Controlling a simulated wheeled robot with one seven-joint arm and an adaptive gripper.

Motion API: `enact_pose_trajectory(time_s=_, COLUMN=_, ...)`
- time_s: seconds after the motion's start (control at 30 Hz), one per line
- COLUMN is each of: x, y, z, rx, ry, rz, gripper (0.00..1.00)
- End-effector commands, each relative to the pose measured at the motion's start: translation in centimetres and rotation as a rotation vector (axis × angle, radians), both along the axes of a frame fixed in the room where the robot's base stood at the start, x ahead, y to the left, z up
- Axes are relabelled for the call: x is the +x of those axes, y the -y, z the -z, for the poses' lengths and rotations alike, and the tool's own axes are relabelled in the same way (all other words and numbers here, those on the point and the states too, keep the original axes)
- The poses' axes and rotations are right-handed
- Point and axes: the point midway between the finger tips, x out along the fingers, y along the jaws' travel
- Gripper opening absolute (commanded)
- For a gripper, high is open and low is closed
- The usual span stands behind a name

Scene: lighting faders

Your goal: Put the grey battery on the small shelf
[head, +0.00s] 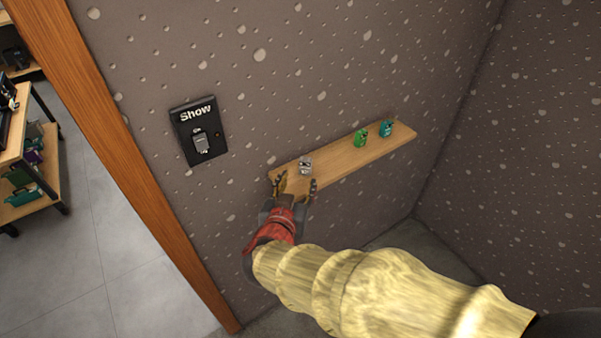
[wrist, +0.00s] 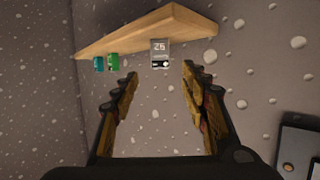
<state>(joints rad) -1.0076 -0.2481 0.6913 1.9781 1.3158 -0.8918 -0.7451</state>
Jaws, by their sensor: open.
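The grey battery (head: 305,165) stands on the small wooden shelf (head: 350,168), near the shelf's left end in the head view. The wrist view looks upside down; there the grey battery (wrist: 160,53) shows a printed label against the shelf (wrist: 140,33). My gripper (head: 296,184) is open at the shelf's front edge, beside the battery. In the wrist view the battery lies just beyond the gap between my fingertips (wrist: 160,73), with nothing seen gripped.
A green battery (head: 361,138) and a teal battery (head: 387,129) stand farther right on the shelf. A black "Show" panel (head: 198,131) with a grey fader is on the wall to the left. A wooden post (head: 130,160) edges the wall. The shelf's middle is clear.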

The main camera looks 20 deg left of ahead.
Motion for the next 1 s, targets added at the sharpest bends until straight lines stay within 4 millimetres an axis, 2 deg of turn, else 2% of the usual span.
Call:
enact_pose_trajectory(time_s=0.17, x=-1.2, y=0.1, z=-0.4, rx=-0.001, ry=-0.001, rz=0.000, gripper=0.45)
enact_pose_trajectory(time_s=0.47, x=-1.2, y=0.2, z=-0.6, rx=0.006, ry=-0.001, rz=-0.003, gripper=0.45)
enact_pose_trajectory(time_s=0.57, x=-0.4, y=0.4, z=-1.8, rx=0.045, ry=-0.009, rz=-0.029, gripper=0.45)
enact_pose_trajectory(time_s=0.67, x=0.9, y=1.0, z=-4.2, rx=0.119, ry=-0.031, rz=-0.090, gripper=0.45)
enact_pose_trajectory(time_s=0.77, x=1.7, y=2.6, z=-7.1, rx=0.190, ry=-0.068, rz=-0.173, gripper=0.45)
enact_pose_trajectory(time_s=0.83, x=1.5, y=4.3, z=-8.7, rx=0.218, ry=-0.104, rz=-0.227, gripper=0.45)
enact_pose_trajectory(time_s=0.97, x=-0.3, y=8.6, z=-10.5, rx=0.219, ry=-0.193, rz=-0.291, gripper=0.45)
enact_pose_trajectory(time_s=1.0, x=-1.2, y=10.3, z=-10.7, rx=0.210, ry=-0.226, rz=-0.298, gripper=0.45)
